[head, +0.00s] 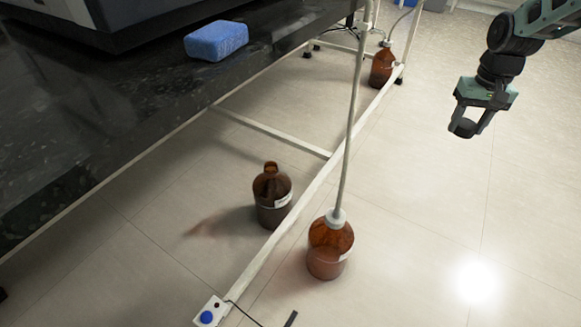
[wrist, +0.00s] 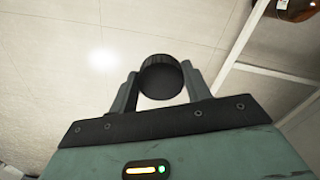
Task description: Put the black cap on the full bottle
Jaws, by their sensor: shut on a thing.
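My gripper (head: 470,118) is at the upper right of the head view, above open floor and well to the right of the bottles. In the wrist view, my gripper (wrist: 160,84) is shut on the round black cap (wrist: 162,77), held between the two fingertips. A brown bottle with no tube (head: 271,205) stands upright on the floor left of the white rail. It has a pale label, an uncovered neck and dark contents. A second brown bottle (head: 329,255) stands right of the rail, with a white cap and tube. A third brown bottle (head: 381,68), also with a tube, stands far back.
A white floor-level frame (head: 262,255) runs diagonally between the two nearer bottles. A pale tube (head: 349,140) rises from the second bottle. A dark bench (head: 90,130) with a blue sponge (head: 216,40) overhangs the left. The floor at right is clear.

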